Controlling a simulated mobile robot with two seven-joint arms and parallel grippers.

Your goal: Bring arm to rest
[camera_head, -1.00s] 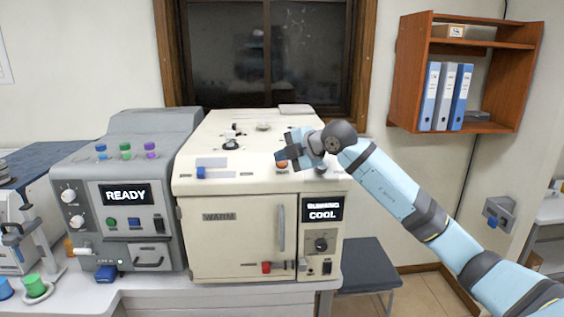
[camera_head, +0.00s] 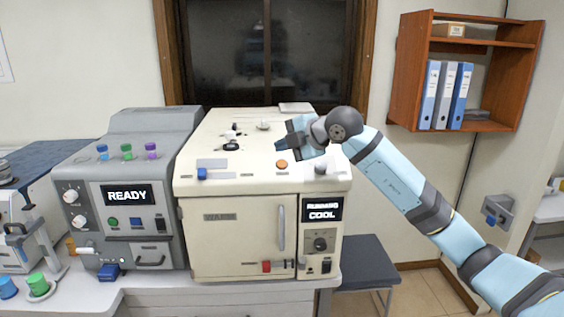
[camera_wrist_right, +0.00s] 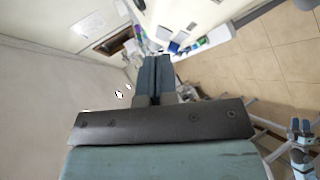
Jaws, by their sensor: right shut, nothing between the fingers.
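My right arm comes in from the right in the head view. Its gripper (camera_head: 284,143) is shut and empty, held above the right part of the cream machine's top (camera_head: 200,130). An orange button (camera_head: 281,164) on that machine lies just below it, with a visible gap between. The shut fingers (camera_wrist_right: 154,66) also show in the right wrist view with nothing between them. My left gripper does not show in the head view.
The machine's display (camera_head: 321,209) reads COOL. A grey machine (camera_head: 130,235) showing READY stands to its left. A wooden wall shelf (camera_head: 410,75) with binders hangs behind my right arm. A dark stool (camera_head: 368,250) stands on the floor below.

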